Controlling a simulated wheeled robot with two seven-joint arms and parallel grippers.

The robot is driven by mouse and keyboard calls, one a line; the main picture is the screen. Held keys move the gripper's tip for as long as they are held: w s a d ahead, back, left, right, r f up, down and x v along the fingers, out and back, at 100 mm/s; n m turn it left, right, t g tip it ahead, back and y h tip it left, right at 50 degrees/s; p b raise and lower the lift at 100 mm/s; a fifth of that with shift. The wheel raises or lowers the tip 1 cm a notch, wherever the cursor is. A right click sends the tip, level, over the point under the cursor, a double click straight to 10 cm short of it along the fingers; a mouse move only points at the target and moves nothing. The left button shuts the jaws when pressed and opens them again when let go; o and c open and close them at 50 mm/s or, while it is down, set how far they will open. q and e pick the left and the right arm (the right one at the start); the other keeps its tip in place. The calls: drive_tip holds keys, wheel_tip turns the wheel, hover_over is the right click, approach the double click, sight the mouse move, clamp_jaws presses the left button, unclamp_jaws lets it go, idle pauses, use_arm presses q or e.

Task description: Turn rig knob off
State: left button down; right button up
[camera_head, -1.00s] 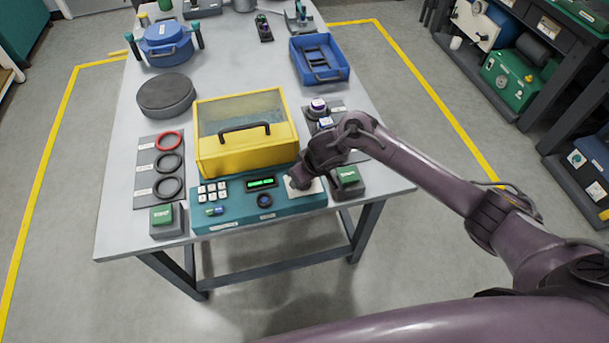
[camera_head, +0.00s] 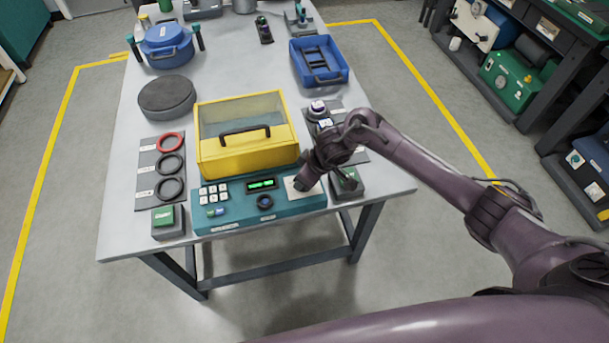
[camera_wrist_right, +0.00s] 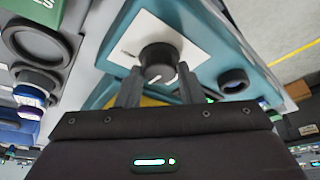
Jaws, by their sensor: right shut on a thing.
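The rig's teal control panel (camera_head: 240,212) sits at the front of the yellow lidded box (camera_head: 228,160). In the right wrist view the black rig knob (camera_wrist_right: 158,58), with a white pointer line, stands on a white plate (camera_wrist_right: 189,47). My right gripper (camera_wrist_right: 160,80) has a finger on each side of the knob and is shut on it. In the head view this gripper (camera_head: 303,186) is over the panel's right end and hides the knob. The panel display (camera_head: 262,184) is lit green. My left gripper is not in view.
A green-topped button box (camera_head: 347,182) stands close right of my right gripper, and another (camera_head: 167,221) is left of the panel. A dark round button (camera_head: 265,202) is on the panel. Ring seals (camera_head: 171,163) lie on a grey strip at left. A blue tray (camera_head: 319,62) is farther back.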

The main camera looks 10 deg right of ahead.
drive_tip(key=n+g, duration=0.1)
drive_tip(key=n, duration=0.2)
drive_tip(key=shift+w+d+y, duration=0.1)
drive_tip(key=shift+y, duration=0.2)
drive_tip(key=shift+f+n+g+b, duration=0.1)
drive_tip(key=shift+n+g+b, duration=0.2)
drive_tip(key=shift+n, duration=0.6)
drive_tip(key=n+b, duration=0.1)
drive_tip(key=n, duration=0.1)
drive_tip(key=n+g+b, duration=0.1)
drive_tip(key=n, duration=0.1)
drive_tip(key=shift+w+g+y+b, duration=0.15)
drive_tip(key=shift+g+y+b, duration=0.15)
drive_tip(key=shift+b, duration=0.1)
drive_tip(key=shift+n+g+b, duration=0.55)
drive_tip(key=shift+n+g, duration=0.15)
drive_tip(key=shift+n, duration=1.1)
drive_tip(key=o, duration=1)
drive_tip(key=shift+c, duration=0.2)
